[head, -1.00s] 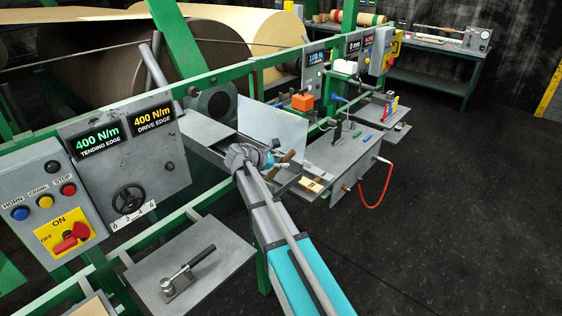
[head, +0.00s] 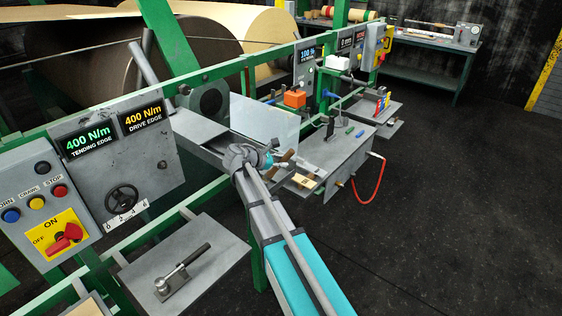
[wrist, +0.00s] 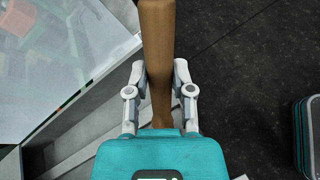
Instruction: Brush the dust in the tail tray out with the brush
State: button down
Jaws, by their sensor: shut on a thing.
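My gripper (head: 272,158) is out over the front of the machine, close to the clear upright panel. In the wrist view my gripper (wrist: 160,72) is shut on a brown wooden handle, which I take to be the brush (wrist: 158,35). The brush handle (head: 287,155) also shows as a small brown piece in the head view. Its bristles are hidden. A grey trough (head: 197,127) behind the panel may be the tail tray, but I cannot tell for certain. No dust can be made out.
The clear panel (head: 264,120) stands left of my gripper. To the right is a grey shelf (head: 338,152) with small items and a red hose (head: 371,182) at its end. A lever plate (head: 185,268) is at the front left. The dark floor (head: 450,220) at right is free.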

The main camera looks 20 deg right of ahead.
jog(key=shift+w+a+f, duration=0.1)
jog(key=shift+w+a, duration=0.4)
jog(key=shift+w, duration=0.15)
jog(key=shift+w+a, duration=0.45)
jog(key=shift+w, duration=0.2)
jog(key=shift+w+a, duration=0.1)
jog(key=shift+w, duration=0.05)
jog(key=shift+w+a, duration=0.45)
jog(key=shift+w, duration=0.2)
jog(key=shift+w+a, duration=0.4)
jog(key=shift+w, duration=0.2)
jog(key=shift+w+a, duration=0.45)
jog(key=shift+w, duration=0.2)
jog(key=shift+w+a, duration=0.45)
jog(key=shift+w, duration=0.2)
jog(key=shift+w+a, duration=0.5)
jog(key=shift+w, duration=0.2)
jog(key=shift+w+a, duration=0.45)
jog(key=shift+w, duration=0.2)
